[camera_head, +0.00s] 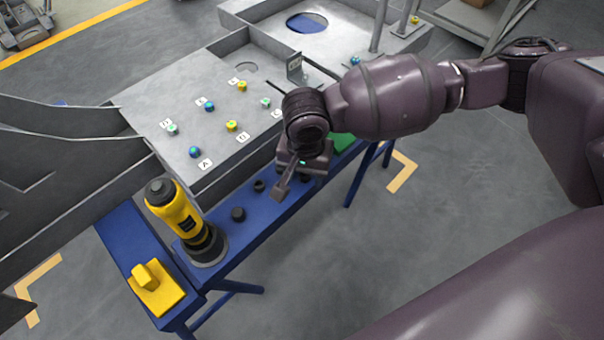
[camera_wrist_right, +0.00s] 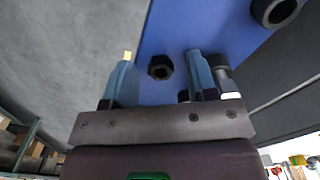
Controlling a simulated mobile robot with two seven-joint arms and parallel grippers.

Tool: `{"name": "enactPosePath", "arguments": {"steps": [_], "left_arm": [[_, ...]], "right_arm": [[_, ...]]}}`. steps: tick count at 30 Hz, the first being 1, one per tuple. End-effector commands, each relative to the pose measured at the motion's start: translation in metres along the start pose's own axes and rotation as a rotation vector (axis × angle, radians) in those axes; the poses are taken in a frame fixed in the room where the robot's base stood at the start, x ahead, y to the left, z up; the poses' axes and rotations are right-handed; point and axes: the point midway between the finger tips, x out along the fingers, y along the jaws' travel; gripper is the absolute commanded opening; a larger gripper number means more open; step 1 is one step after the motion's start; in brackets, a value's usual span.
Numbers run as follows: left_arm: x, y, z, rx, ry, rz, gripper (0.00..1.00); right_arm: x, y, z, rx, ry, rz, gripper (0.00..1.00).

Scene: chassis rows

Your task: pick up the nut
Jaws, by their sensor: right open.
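In the right wrist view a dark hexagonal nut (camera_wrist_right: 160,67) with a hole lies on the blue bench top (camera_wrist_right: 185,28), between the two fingers of my right gripper (camera_wrist_right: 160,75) and apart from both. The fingers are spread and hold nothing. In the head view my right gripper (camera_head: 284,184) points down over the blue bench (camera_head: 240,241), its fingers near the bench top. I cannot make out the nut there; the gripper seems to hide it. My left gripper is in neither view.
A small dark part (camera_head: 259,186) and a larger dark ring-like part (camera_head: 238,214) lie left of the gripper. A yellow-black power tool (camera_head: 178,212) stands farther left, near a yellow block (camera_head: 157,288). A grey chassis (camera_head: 150,97) with colored fasteners rises behind; something green (camera_head: 342,143) is right.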

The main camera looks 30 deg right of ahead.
Motion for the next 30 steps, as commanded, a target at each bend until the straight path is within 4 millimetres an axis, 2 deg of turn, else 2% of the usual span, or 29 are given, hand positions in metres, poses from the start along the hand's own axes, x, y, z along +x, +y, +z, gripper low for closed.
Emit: {"name": "enactPosePath", "arguments": {"steps": [4, 13, 23, 26, 30], "left_arm": [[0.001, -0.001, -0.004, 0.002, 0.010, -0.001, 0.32], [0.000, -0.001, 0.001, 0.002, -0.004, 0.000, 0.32], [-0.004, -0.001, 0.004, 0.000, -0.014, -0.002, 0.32], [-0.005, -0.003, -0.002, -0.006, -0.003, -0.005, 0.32], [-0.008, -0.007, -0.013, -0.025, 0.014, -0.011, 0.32]], "right_arm": [[-0.003, -0.001, -0.001, 0.001, 0.003, -0.003, 0.53], [-0.003, 0.000, -0.001, 0.001, 0.003, -0.002, 0.07], [-0.007, -0.001, -0.001, 0.001, 0.004, -0.003, 0.06], [-0.018, -0.001, -0.001, 0.002, 0.007, -0.006, 0.06], [-0.047, -0.002, -0.002, 0.001, 0.013, -0.013, 0.06]]}}
